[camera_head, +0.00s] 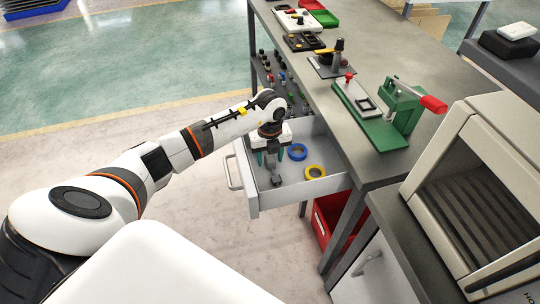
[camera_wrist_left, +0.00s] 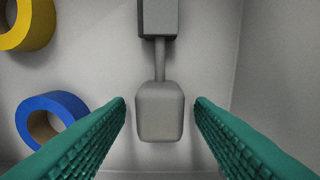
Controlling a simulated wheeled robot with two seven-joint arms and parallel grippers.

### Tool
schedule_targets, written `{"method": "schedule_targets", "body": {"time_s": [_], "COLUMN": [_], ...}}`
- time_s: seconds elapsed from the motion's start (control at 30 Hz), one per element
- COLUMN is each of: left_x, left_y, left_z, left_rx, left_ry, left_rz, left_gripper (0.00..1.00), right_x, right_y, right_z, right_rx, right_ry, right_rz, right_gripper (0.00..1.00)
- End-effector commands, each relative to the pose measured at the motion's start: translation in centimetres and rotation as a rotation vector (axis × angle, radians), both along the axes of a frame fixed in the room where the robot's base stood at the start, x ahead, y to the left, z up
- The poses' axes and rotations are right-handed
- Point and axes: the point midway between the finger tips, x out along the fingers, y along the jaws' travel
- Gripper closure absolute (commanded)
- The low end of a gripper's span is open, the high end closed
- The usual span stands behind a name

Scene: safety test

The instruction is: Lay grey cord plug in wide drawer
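The wide drawer (camera_head: 252,196) is pulled open below the workbench. The grey cord plug (camera_wrist_left: 160,112) lies on the drawer floor, with a short neck joining it to a darker grey block. In the head view the grey plug (camera_head: 277,180) shows just below my left gripper (camera_head: 271,160). My left gripper is open inside the drawer. In the left wrist view its two green fingers (camera_wrist_left: 160,104) stand on either side of the plug with a gap on each side. My right gripper is not in view.
A blue tape roll (camera_head: 297,152) and a yellow tape roll (camera_head: 314,172) lie in the drawer beside the plug. The workbench (camera_head: 330,100) above holds a green press (camera_head: 400,103) with a red handle. A red bin (camera_head: 325,222) stands below the drawer.

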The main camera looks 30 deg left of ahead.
Motion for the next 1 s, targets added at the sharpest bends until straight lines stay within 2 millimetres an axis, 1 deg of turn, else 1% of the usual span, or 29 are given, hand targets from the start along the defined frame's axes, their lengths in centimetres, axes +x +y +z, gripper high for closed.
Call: {"method": "schedule_targets", "body": {"time_s": [0.13,0.27,0.37,0.6,0.7,0.83,1.0], "left_x": [0.0,0.1,0.1,0.1,0.1,0.1,0.0], "left_y": [0.0,0.0,0.0,0.0,0.1,0.0,0.0], "left_z": [0.2,1.4,3.3,8.5,10.2,11.7,12.4], "left_rx": [0.0,0.0,0.001,0.0,0.001,0.0,0.0], "left_ry": [0.0,-0.004,-0.006,-0.004,-0.005,-0.003,0.0], "left_rz": [0.0,-0.001,-0.001,0.0,0.0,0.001,0.0], "left_gripper": [0.51,0.51,0.51,0.51,0.51,0.51,0.51], "right_x": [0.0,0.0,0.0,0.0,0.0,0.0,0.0], "right_y": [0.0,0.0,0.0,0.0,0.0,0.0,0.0], "right_z": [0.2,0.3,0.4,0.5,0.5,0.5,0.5], "right_rx": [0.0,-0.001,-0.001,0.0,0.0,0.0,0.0], "right_ry": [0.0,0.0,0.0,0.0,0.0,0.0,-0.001], "right_rz": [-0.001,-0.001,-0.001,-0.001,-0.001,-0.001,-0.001], "right_gripper": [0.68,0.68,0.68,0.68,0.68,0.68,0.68]}}
